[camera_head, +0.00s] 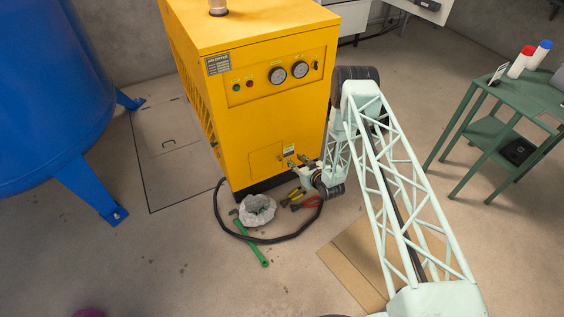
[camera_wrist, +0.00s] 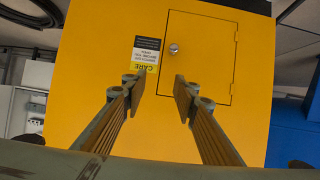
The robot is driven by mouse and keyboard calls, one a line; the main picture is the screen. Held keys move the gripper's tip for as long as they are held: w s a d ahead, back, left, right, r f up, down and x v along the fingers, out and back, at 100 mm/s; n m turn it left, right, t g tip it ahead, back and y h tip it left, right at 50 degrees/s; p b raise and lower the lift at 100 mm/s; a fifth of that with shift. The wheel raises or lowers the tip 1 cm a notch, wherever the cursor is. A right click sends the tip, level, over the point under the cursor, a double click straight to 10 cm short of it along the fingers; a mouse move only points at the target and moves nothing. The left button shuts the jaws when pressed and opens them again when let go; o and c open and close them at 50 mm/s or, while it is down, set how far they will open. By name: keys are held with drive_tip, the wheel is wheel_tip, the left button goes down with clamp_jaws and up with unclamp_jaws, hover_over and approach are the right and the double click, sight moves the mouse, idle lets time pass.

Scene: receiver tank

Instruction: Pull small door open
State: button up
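The small door (camera_wrist: 208,55) is a yellow panel with a dark outline, set flush and shut in the front of the yellow air dryer (camera_head: 240,120). The small door (camera_head: 266,160) also shows low on the dryer's front in the head view. A round silver knob (camera_wrist: 174,48) sits near one side edge of the door, with hinges on the opposite edge. My gripper (camera_wrist: 157,82) is open and empty, its two fingers pointing at the panel. The knob lies beyond the fingertips, nearer the right finger, apart from both. In the head view my gripper (camera_head: 297,161) is just right of the door.
A caution label (camera_wrist: 146,55) appears upside down beside the door. On the floor before the dryer lie a black hose (camera_head: 268,241), a green wrench (camera_head: 252,246), pliers (camera_head: 306,203) and a pale bag (camera_head: 257,210). A blue tank (camera_head: 50,90) stands left; a green table (camera_head: 505,110) right.

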sight(281, 160)
drive_tip(key=shift+t+y, duration=0.3)
drive_tip(key=s+f, duration=0.2)
drive_tip(key=f, duration=0.1)
drive_tip(key=s+a+f, duration=0.1)
drive_tip(key=shift+s+f, duration=0.2)
drive_tip(key=shift+f, duration=0.15)
drive_tip(key=shift+w+f, duration=0.1)
drive_tip(key=shift+b+x, duration=1.85)
drive_tip(key=shift+x, duration=4.9)
clamp_jaws()
